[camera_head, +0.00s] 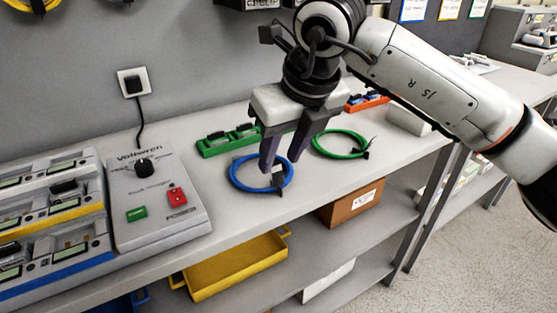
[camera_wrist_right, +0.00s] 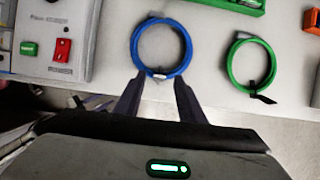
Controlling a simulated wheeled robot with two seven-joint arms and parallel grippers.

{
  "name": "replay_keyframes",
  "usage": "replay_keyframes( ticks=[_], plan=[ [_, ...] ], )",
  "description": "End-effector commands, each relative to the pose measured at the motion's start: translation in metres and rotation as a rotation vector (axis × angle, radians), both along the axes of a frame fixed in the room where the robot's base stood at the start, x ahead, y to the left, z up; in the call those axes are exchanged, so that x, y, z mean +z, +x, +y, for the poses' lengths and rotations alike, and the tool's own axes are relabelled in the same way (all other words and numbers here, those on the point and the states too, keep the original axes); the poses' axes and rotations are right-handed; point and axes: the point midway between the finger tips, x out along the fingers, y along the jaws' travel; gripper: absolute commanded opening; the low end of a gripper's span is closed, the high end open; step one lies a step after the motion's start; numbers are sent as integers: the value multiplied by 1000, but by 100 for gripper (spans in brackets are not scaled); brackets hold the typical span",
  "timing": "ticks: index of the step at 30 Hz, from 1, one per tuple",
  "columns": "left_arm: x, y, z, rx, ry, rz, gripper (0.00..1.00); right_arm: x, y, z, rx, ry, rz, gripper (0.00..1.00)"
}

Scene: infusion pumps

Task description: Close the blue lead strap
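A blue coiled lead (camera_head: 240,184) lies as a ring on the grey bench, with a small dark strap (camera_head: 278,180) on its near right side. In the right wrist view the blue lead (camera_wrist_right: 137,45) is at upper centre, and its strap (camera_wrist_right: 157,75), with a pale patch, is at the ring's near edge. My right gripper (camera_head: 284,165) points down over the ring's right part. Its fingers are apart on either side of the strap, with the fingertips (camera_wrist_right: 158,86) just short of it in the wrist view. My left gripper is not in view.
A green coiled lead (camera_head: 325,151) lies to the right, with a green tray (camera_head: 222,146) behind. A control box (camera_head: 156,200) with red and green buttons and a pump rack (camera_head: 50,215) stand at left. A yellow tray (camera_head: 235,271) and a cardboard box (camera_head: 350,204) are below the benchtop.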

Motion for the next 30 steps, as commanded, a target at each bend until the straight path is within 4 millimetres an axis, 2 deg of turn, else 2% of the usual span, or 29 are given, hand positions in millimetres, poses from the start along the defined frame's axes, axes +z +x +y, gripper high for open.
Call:
replay_keyframes(
  ticks=[1, 6, 15, 17, 22, 26, 30],
  plan=[
    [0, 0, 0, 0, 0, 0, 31, -8, 2, 2, -1, -1, 3, 36],
    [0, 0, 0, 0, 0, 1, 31, -20, 7, 5, 0, 1, 1, 36],
    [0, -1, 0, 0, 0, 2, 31, -23, 8, 6, 1, 1, 0, 36],
    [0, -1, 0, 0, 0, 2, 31, -23, 8, 6, 1, 1, 0, 29],
    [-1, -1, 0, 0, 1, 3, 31, -23, 8, 6, 0, 1, 0, 0],
    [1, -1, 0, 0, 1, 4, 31, -22, 8, 6, 0, 0, 2, 0],
    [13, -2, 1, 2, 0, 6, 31, -18, 10, 8, -1, -28, 40, 0]
  ],
)
